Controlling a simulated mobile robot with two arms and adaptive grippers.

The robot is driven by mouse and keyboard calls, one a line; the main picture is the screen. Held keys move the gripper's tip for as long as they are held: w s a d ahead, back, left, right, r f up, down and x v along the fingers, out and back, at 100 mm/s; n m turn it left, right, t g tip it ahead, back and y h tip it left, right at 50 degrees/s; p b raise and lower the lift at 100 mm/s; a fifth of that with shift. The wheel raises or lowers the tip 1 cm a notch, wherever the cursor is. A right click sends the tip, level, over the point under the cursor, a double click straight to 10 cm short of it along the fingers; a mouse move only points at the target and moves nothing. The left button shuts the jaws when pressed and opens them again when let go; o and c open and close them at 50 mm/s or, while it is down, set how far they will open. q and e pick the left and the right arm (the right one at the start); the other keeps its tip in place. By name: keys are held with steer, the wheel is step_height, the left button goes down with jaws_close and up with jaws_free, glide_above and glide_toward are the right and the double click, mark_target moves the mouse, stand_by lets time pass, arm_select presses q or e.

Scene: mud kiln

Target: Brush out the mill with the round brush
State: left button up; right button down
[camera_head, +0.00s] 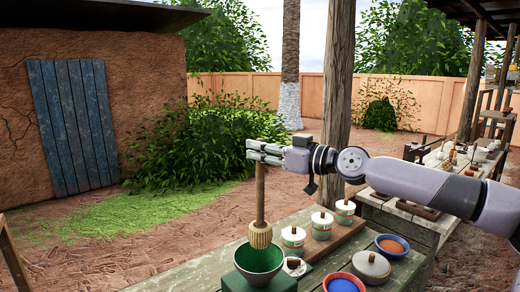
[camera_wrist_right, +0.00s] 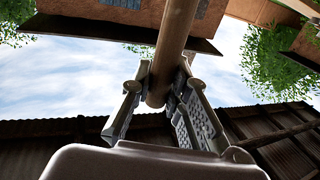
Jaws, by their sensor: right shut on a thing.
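The round brush (camera_head: 260,234) hangs upright below my right gripper (camera_head: 265,152), its long wooden handle up and its pale round head down. My right gripper is shut on the top part of the handle. In the right wrist view the brush handle (camera_wrist_right: 171,50) passes between the fingers of the right gripper (camera_wrist_right: 160,95). The brush head is at the mouth of the green bowl-shaped mill (camera_head: 246,270), over its green inside. Whether the bristles touch the inside I cannot tell. The left gripper is not in view.
On the wooden table (camera_head: 205,275) stand several white pots with brown tops, such as this one (camera_head: 322,225). A lidded grey pot (camera_head: 371,267), a bowl of orange powder (camera_head: 392,245) and a bowl of blue powder (camera_head: 344,284) are at the right. A wooden post (camera_head: 338,90) rises behind.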

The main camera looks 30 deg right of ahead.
mark_target(258, 186)
steer(key=f, duration=0.1)
steer(key=f+b, duration=0.2)
steer(key=f, duration=0.1)
steer(key=shift+w+a+f, duration=0.1)
steer(key=shift+w, duration=0.2)
step_height(258, 186, down, 4)
steer(key=b, duration=0.5)
arm_select(q)
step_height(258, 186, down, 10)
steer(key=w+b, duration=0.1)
steer(key=b, duration=0.1)
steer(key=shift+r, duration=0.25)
arm_select(e)
steer(key=shift+f, duration=0.8)
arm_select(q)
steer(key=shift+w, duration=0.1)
arm_select(e)
steer(key=shift+r, duration=0.1)
